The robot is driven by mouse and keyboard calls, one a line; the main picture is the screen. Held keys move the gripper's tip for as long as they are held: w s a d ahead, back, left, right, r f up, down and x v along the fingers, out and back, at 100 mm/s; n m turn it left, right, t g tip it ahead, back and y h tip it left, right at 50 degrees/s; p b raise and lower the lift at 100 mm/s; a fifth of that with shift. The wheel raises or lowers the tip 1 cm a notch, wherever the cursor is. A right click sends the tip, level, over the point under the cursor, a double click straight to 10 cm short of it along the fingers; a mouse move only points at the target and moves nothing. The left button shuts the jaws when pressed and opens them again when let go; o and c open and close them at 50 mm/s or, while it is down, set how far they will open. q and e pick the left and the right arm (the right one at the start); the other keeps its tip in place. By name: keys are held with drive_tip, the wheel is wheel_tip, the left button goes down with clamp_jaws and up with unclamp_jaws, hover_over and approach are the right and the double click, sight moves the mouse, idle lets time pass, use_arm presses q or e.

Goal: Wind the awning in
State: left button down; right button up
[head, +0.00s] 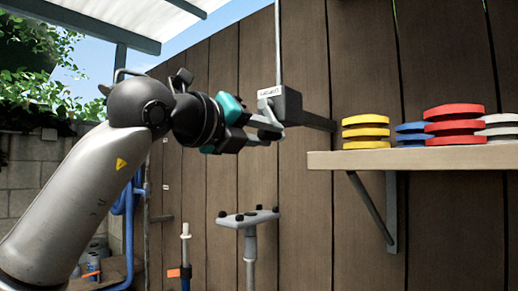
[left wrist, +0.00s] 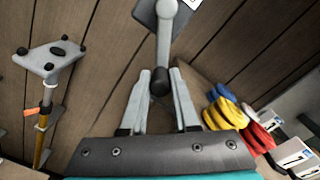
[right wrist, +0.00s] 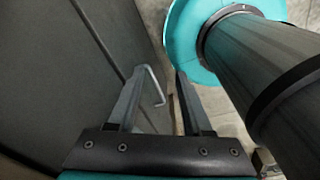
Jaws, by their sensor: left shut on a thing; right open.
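The awning (head: 105,18) is a pale canopy at the top left in the head view. Its winder is a dark gearbox (head: 289,106) with a white label, on a wall bracket below a vertical rod (head: 278,45). A grey crank arm (left wrist: 167,42) ends in a black knob (left wrist: 160,82). My left gripper (head: 268,132) is at the crank, below and left of the gearbox. In the left wrist view its fingers (left wrist: 160,95) are shut on the black knob. My right gripper (right wrist: 158,88) is open and shows only in its own wrist view.
A wooden shelf (head: 420,159) on the right bears yellow discs (head: 365,133), blue discs (head: 410,133), red discs (head: 454,119) and pale discs (head: 502,126). A grey stand (head: 248,219) is below the gripper. A bent grey rod (right wrist: 154,82) shows beyond the right fingers.

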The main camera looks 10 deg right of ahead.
use_arm(q)
drive_tip(key=shift+s+d+r+n, duration=0.15)
drive_tip(key=shift+s+r+n, duration=0.15)
drive_tip(key=shift+n, duration=0.1)
drive_tip(key=shift+r, duration=0.1)
drive_tip(key=c, duration=0.7)
unclamp_jaws()
drive_tip(key=shift+o, duration=0.2)
drive_tip(key=shift+b, duration=0.3)
drive_tip(key=shift+s+a, duration=0.15)
drive_tip(key=shift+a, duration=0.1)
drive_tip(key=b+v, duration=0.4)
drive_tip(key=v, duration=1)
drive_tip(key=shift+s+a, duration=0.2)
drive_tip(key=shift+s, duration=0.05)
